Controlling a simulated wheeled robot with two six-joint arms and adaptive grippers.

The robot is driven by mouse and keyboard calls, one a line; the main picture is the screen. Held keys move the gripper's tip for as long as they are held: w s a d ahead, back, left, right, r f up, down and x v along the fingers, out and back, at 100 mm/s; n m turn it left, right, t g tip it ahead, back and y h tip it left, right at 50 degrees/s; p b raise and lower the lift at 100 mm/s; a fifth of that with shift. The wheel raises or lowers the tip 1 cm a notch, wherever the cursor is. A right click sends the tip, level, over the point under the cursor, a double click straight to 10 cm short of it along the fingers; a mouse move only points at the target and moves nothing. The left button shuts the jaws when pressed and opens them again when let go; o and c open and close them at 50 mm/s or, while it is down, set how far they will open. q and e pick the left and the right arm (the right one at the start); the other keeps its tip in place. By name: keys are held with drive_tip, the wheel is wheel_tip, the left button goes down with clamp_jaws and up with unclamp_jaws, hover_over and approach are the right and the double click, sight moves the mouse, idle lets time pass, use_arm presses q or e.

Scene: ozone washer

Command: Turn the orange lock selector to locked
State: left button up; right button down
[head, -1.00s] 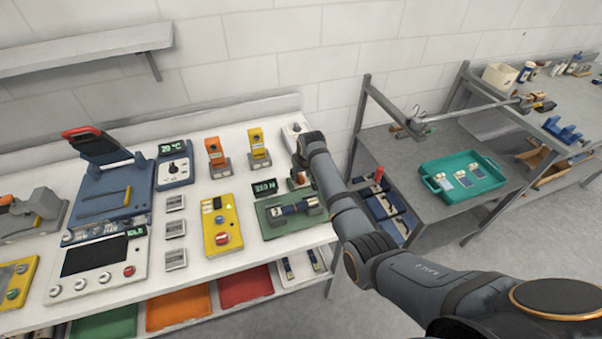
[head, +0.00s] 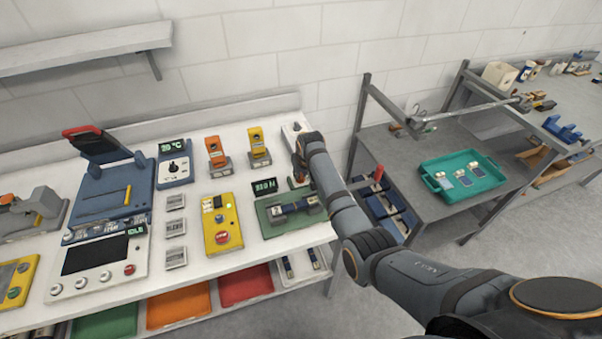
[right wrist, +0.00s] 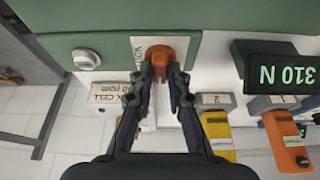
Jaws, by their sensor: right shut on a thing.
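The orange lock selector (right wrist: 163,51) shows at the top middle of the right wrist view, on a white plate (right wrist: 196,45) with the letters of LOCK beside it. My right gripper (right wrist: 164,75) has its two fingers on either side of the selector and is shut on it. The fingers hide part of the knob, and I cannot tell which way it points. In the head view my right gripper (head: 299,166) is at the right end of the white bench, where the wrist largely hides the selector. My left gripper is not in view.
A force display (right wrist: 281,70) reads 310 N beside the gripper. A green fixture (head: 291,214) stands in front of it on the bench (head: 193,199). Orange (head: 216,152) and yellow (head: 258,143) blocks stand to the left. A grey cart (head: 408,153) with a teal tray (head: 433,180) is on the right.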

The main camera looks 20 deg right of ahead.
drive_tip(key=shift+a+r+m+h+p, duration=0.1)
drive_tip(key=shift+m+h+p, duration=0.3)
drive_tip(key=shift+m, duration=0.7)
drive_tip(key=shift+m+h, duration=0.4)
drive_tip(key=shift+m, duration=0.5)
drive_tip(key=shift+a+f+m+h+b, duration=0.1)
drive_tip(key=shift+f+m+h+b, duration=0.15)
drive_tip(key=shift+m+b, duration=0.45)
drive_tip(key=shift+w+m+g+h+b, duration=0.1)
drive_tip(key=shift+m+g+h+b, duration=0.3)
drive_tip(key=shift+m, duration=0.7)
drive_tip(key=m+g+b, duration=0.1)
drive_tip(key=m+b, duration=0.2)
drive_tip(key=b, duration=0.2)
drive_tip(key=m+g+h+b, duration=0.1)
drive_tip(key=m+b, duration=0.2)
drive_tip(key=b, duration=0.2)
drive_tip(key=m+g+b, duration=0.1)
drive_tip(key=m+b, duration=0.2)
drive_tip(key=b, duration=0.2)
drive_tip(key=shift+w+f+h, duration=0.1)
drive_tip(key=shift+w+h, duration=0.1)
drive_tip(key=shift+h, duration=0.15)
drive_tip(key=shift+a+m+b, duration=0.1)
drive_tip(key=shift+m+b, duration=0.4)
drive_tip(key=shift+b, duration=0.35)
drive_tip(key=shift+r+g, duration=0.25)
drive_tip(key=shift+g, duration=0.05)
